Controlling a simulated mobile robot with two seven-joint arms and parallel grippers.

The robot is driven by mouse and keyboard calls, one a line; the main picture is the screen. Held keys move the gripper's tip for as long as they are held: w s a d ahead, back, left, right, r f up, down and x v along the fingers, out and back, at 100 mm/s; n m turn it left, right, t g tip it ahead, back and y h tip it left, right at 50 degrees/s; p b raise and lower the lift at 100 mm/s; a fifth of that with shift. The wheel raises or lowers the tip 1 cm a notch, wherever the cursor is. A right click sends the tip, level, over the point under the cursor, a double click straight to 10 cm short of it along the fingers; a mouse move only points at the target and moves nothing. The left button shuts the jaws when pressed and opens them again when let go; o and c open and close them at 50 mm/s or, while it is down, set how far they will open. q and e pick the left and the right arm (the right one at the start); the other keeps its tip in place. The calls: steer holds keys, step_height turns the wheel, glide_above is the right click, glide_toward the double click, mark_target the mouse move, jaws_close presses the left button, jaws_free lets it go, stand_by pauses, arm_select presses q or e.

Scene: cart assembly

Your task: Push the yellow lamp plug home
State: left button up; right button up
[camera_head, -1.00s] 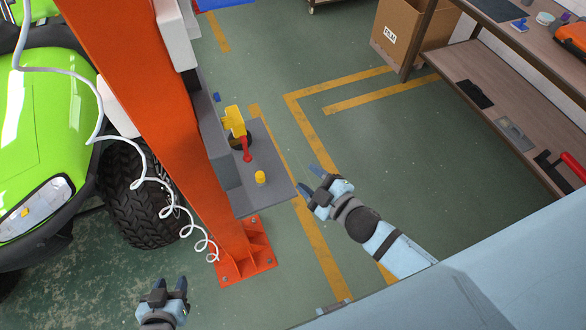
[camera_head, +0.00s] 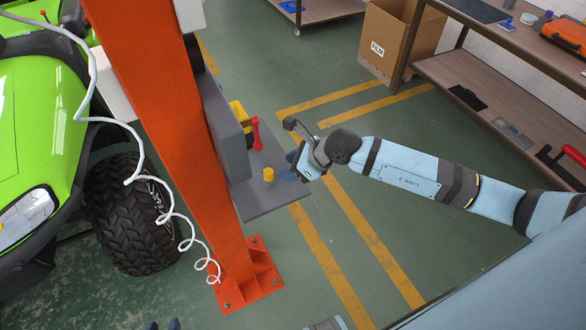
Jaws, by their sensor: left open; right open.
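A small yellow cylinder (camera_head: 268,174), which looks like the lamp plug, stands upright on a grey shelf (camera_head: 262,203) fixed to the orange post. Whether it is seated in a socket cannot be told. My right gripper (camera_head: 290,168) is open just right of the yellow cylinder, at the shelf's right edge. Its fingers are partly hidden by its own body, and I cannot tell whether they touch the cylinder. My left gripper (camera_head: 162,325) is open and empty, with only its fingertips showing at the bottom edge.
A yellow device with a red handle (camera_head: 255,132) sits at the shelf's back, partly hidden by a grey upright panel (camera_head: 226,128). The orange post (camera_head: 165,120) and a coiled white cable (camera_head: 170,214) stand left of the shelf.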

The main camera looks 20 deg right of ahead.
mark_target(269, 176)
steer(key=b+x, duration=0.3)
steer(key=x, duration=0.3)
steer(key=shift+s, duration=0.1)
steer(key=shift+w+a+f+b, duration=0.3)
steer(key=shift+w+f+b, duration=0.05)
steer(key=shift+b, duration=0.05)
steer(key=c, duration=0.8)
steer(key=shift+r+p, duration=1.65)
steer(key=shift+r, duration=0.65)
arm_select(q)
steer(key=shift+w, duration=0.25)
arm_select(e)
steer(key=shift+f, duration=0.1)
